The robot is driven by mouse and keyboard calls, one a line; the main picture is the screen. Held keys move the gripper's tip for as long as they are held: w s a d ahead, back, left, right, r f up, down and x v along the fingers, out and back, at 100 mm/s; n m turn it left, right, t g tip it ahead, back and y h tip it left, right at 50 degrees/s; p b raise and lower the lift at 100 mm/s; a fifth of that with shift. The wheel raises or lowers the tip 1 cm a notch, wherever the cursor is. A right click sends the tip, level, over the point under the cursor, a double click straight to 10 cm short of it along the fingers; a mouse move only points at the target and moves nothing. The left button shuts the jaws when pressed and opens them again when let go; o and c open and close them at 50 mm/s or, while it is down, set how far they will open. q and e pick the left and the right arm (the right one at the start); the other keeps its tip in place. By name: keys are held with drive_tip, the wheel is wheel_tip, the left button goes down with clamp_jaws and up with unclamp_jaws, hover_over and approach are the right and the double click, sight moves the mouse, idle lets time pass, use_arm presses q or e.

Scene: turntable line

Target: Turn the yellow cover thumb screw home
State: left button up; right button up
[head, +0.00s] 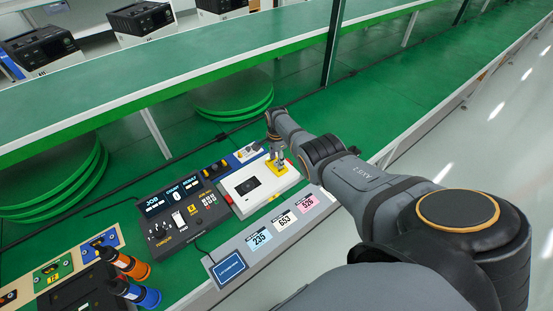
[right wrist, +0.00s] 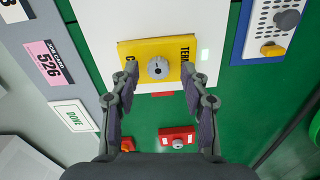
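The yellow cover (right wrist: 127,51) sits on a white unit and bears dark lettering partly hidden by my fingers. Its grey round thumb screw (right wrist: 158,68) has a dark centre. My right gripper (right wrist: 159,78) is open, with one finger on each side of the thumb screw and a gap on both sides. In the head view the yellow cover (head: 277,169) is small at the far end of the console, with my right gripper (head: 278,153) over it. The screw itself is too small to make out there. My left gripper is not in view.
A red block (right wrist: 178,137) with a grey knob lies near the gripper's palm. A grey strip carries job cards (head: 284,220) and a blue screen. A dark JOB panel (head: 182,212) stands left of the white unit (head: 240,186). Orange and blue cylinders (head: 123,264) stand at lower left.

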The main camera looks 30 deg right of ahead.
sight(276, 162)
wheel_tip(276, 162, up, 12)
idle(0.6)
drive_tip(key=shift+s+f, duration=0.1)
idle(0.4)
